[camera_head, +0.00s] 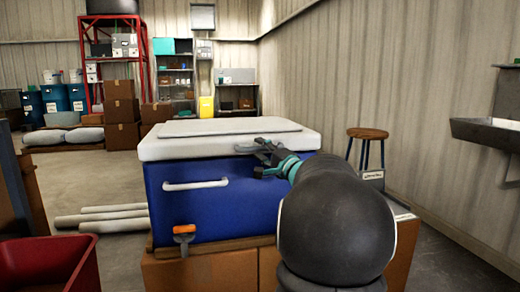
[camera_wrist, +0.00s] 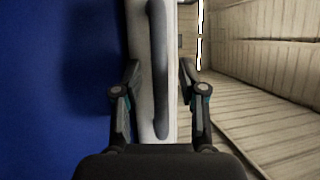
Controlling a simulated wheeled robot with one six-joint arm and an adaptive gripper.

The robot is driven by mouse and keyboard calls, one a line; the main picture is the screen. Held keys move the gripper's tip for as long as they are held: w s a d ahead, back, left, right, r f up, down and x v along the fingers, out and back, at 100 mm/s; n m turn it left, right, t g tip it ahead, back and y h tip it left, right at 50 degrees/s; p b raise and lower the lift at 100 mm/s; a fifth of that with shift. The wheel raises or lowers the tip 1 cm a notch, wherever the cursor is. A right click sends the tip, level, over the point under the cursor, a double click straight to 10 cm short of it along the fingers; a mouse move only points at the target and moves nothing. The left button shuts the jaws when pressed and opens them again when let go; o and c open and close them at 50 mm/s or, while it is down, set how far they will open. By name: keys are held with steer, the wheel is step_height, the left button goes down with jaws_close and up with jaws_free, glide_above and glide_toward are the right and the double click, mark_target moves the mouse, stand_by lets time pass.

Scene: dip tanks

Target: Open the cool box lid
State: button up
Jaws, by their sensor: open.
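The cool box is a big blue chest (camera_head: 210,212) with a white lid (camera_head: 190,143), and the lid lies flat and closed on it. My gripper (camera_head: 254,160) is at the front edge of the lid, right of its middle, with its jaws open. In the wrist view my gripper's fingers (camera_wrist: 160,75) stand on either side of the white lid edge (camera_wrist: 138,40) and a dark grey bar (camera_wrist: 158,60) on it. Whether the fingers touch the lid cannot be told. My arm hides the right part of the box front.
A white handle (camera_head: 195,185) and an orange tap (camera_head: 184,232) are on the box front. The box stands on cardboard boxes (camera_head: 205,272). A red bin (camera_head: 50,265) is at the lower left. A stool (camera_head: 367,135) stands right of the box. White pipes (camera_head: 100,218) lie left.

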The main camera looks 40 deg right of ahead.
steer(key=shift+w+r, duration=0.1)
steer(key=shift+w, duration=0.35)
jaws_close()
steer(key=shift+r, duration=0.15)
